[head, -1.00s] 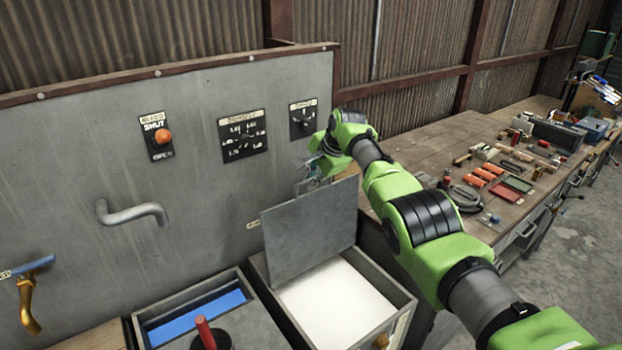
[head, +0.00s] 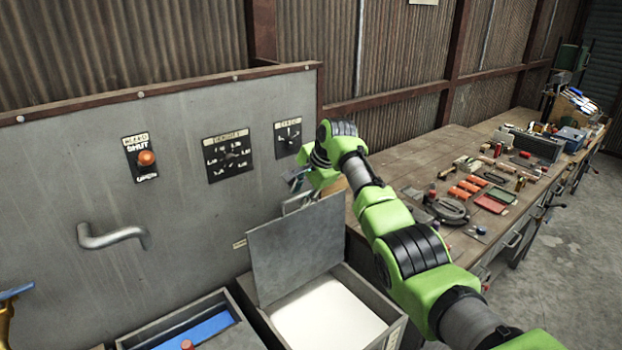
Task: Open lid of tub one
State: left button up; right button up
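A tub with white contents (head: 330,312) stands at the bottom middle of the head view. Its grey lid (head: 297,250) is raised and stands nearly upright at the tub's back edge. My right gripper (head: 299,188) is at the lid's top edge, by the panel. Its fingers are small and partly hidden by my wrist, so I cannot tell whether they touch or hold the lid. A second tub with blue contents (head: 205,328) is to the left, cut off by the frame's bottom edge. My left gripper is not in view.
Behind the tubs stands a grey panel (head: 60,175) with dials, an orange knob (head: 146,158) and a bent pipe (head: 113,238). A wooden workbench (head: 420,160) with several tools runs along the right, behind my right arm. Bare floor shows at far right.

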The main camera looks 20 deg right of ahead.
jog(key=v, duration=0.9)
jog(key=shift+s+f, duration=0.1)
jog(key=shift+f, duration=0.05)
